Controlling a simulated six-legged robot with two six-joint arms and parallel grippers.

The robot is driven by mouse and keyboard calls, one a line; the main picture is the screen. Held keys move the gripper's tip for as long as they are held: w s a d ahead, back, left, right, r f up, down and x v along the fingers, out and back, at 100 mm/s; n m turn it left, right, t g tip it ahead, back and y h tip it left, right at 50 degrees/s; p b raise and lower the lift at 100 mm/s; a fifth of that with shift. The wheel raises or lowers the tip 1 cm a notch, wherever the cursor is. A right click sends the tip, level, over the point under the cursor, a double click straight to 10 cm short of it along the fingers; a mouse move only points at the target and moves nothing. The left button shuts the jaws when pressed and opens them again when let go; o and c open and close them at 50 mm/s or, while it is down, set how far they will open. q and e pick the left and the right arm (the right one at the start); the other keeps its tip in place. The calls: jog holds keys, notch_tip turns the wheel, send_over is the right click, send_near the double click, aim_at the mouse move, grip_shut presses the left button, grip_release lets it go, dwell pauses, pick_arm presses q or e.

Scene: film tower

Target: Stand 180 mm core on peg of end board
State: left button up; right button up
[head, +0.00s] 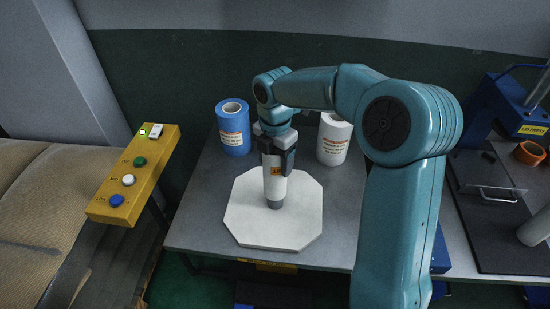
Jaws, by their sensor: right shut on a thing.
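The white end board (240,222), an octagonal plate, lies flat on the grey table. A short dark grey piece, which looks like its peg (275,203), stands near the board's middle. My right gripper (275,166) comes down from above and is shut on the white core (274,187), which has an orange label near its top. The core is upright, directly over the grey piece. I cannot tell whether it is around the peg or just above it. The gripper hides the core's upper end. My left gripper is not in view.
A blue roll (233,140) and a white roll (333,150) stand behind the board. A yellow button box (135,175) is at left. A blue press-like machine (505,105), an orange ring (530,152) and a grey cylinder (537,230) are at right. My right arm covers the table's right part.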

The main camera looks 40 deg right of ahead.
jog(key=shift+f+b, duration=0.4)
jog(key=shift+f, duration=0.6)
jog(key=shift+f+b, duration=0.65)
jog(key=shift+f, duration=0.35)
jog(key=shift+f+b, duration=0.35)
jog(key=shift+b, duration=0.1)
jog(key=shift+f, duration=0.5)
dwell(0.4)
jog(key=o, duration=1.3)
jog(key=shift+c, duration=0.2)
